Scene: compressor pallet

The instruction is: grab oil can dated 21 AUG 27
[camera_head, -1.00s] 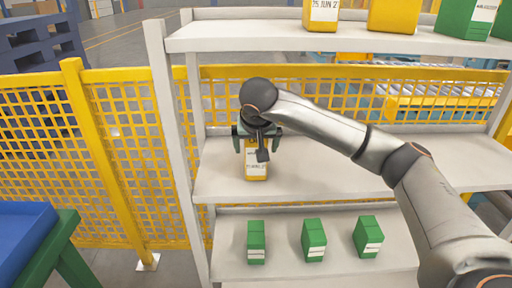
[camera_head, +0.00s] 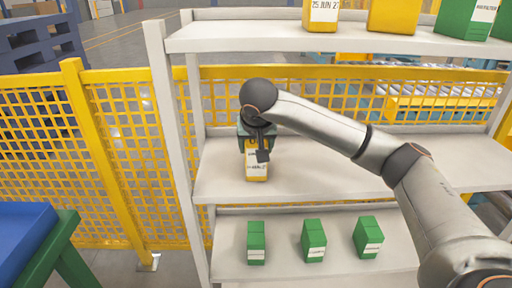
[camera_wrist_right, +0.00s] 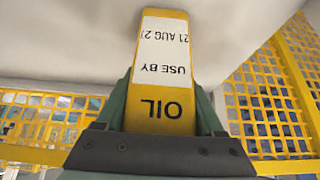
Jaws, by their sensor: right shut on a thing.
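A yellow oil can (camera_head: 257,172) with a white label stands on the middle shelf (camera_head: 330,170), near its left end. In the right wrist view the can (camera_wrist_right: 160,80) shows upside-down text reading OIL, USE BY and 21 AUG 2, with the last part of the date cut off. My right gripper (camera_head: 257,146) has come down over the can from above, and its green fingers are shut on the can's two sides. The can appears to rest on the shelf still. My left gripper is not in view.
The top shelf (camera_head: 260,38) holds yellow cans, one labelled 25 JUN 2 (camera_head: 321,12), and green cans (camera_head: 466,18). Several green boxes (camera_head: 314,240) stand on the lower shelf. A white post (camera_head: 172,130) and yellow mesh fence (camera_head: 120,150) are at left.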

